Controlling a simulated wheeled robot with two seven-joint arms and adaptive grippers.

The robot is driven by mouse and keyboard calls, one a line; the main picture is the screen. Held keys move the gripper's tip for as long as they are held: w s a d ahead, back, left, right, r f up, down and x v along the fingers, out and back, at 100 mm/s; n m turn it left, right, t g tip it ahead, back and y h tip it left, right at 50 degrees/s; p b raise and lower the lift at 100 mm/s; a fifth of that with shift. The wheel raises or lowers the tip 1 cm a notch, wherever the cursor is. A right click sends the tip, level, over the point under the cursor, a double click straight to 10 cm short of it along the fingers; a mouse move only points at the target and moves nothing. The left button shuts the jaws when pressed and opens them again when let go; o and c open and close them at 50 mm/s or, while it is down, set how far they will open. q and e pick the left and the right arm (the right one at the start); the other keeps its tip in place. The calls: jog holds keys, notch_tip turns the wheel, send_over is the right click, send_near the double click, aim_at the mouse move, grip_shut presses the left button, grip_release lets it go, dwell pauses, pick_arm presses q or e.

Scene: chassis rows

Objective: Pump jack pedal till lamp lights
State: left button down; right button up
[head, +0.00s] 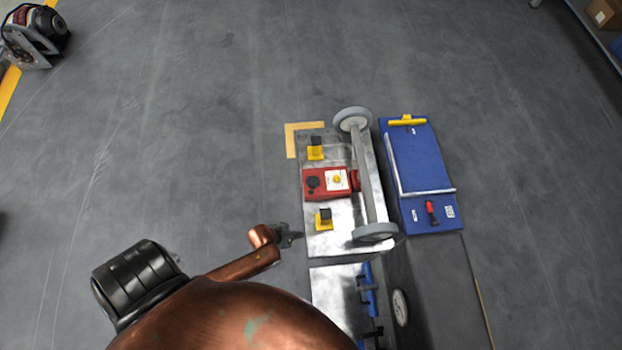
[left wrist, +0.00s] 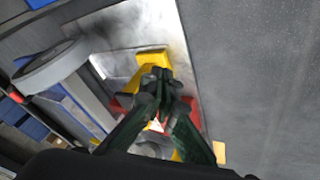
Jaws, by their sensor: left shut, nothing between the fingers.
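A red jack unit (head: 312,195) lies on a bare metal plate (head: 345,243). Its top has a dark round part and a white panel with a small yellow-orange round spot; I cannot tell whether this is the lamp or whether it is lit. Two yellow pieces with black tops stand beyond (head: 315,154) and nearer (head: 322,225) than the unit; which part is the pedal is unclear. My left gripper (head: 297,236) is shut and empty by the plate's left edge. In the left wrist view its fingertips (left wrist: 163,77) overlap a yellow piece (left wrist: 151,57); contact is unclear. The right gripper is out of view.
A grey wheeled axle (head: 367,170) runs along the plate's right side. A blue panel (head: 417,165) with a yellow handle and a red-handled tool lies right of it. Another metal plate with blue parts (head: 367,290) is nearer.

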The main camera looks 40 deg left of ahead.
aim_at(311, 181)
pick_arm(q)
jog(key=w+a+r+n+t+y, duration=0.1)
jog(key=w+a+r+n, duration=0.1)
jog(key=w+a, duration=0.5)
jog(key=w+a+r+n+t+y+p, duration=0.1)
jog(key=w+a, duration=0.7)
jog(key=w, duration=0.9)
jog(key=r+n+t, duration=0.1)
jog(key=n, duration=0.1)
jog(key=shift+a+r+n, duration=0.15)
jog(key=shift+a+n, duration=0.15)
jog(key=shift+n, duration=0.1)
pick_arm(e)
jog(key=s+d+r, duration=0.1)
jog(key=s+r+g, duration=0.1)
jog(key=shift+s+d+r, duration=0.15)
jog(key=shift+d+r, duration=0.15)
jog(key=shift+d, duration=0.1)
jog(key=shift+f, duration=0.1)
